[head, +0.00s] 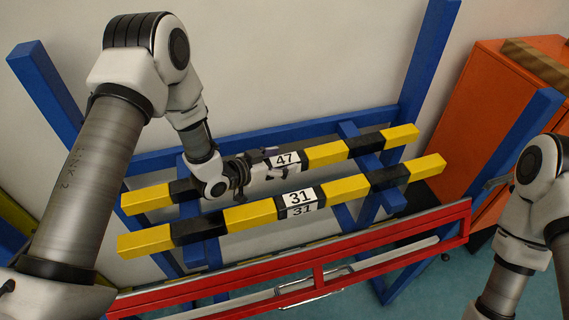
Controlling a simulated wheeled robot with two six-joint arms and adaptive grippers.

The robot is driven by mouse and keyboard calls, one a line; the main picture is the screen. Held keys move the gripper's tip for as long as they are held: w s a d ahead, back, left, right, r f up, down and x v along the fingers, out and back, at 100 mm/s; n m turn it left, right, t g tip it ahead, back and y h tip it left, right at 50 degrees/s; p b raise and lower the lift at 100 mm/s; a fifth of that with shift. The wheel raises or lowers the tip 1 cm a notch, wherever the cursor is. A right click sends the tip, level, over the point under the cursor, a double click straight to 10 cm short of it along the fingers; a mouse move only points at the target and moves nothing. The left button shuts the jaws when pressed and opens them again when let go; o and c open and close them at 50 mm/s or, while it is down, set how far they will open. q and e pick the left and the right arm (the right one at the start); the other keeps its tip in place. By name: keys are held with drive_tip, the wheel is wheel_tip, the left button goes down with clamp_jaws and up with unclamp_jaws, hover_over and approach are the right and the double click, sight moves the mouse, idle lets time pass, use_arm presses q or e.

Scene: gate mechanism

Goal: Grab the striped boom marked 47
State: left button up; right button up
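The striped boom marked 47 (326,154) is a yellow and black square bar lying level across the blue rack, behind a second striped boom marked 31 (346,188). Its white 47 label (285,159) faces me. My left gripper (275,162) is at the boom, just left of the label, with one finger above and behind the bar and another in front. The gripper covers part of the bar, and I cannot tell whether the fingers press on it.
The blue rack (250,137) has tall posts on both sides. A red-framed rail (395,236) crosses in front of the booms. An orange cabinet (470,110) stands at the right with a wooden piece (540,65) on top. A plain wall is behind.

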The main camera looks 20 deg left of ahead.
use_arm(q)
clamp_jaws()
drive_tip(key=shift+r, duration=0.1)
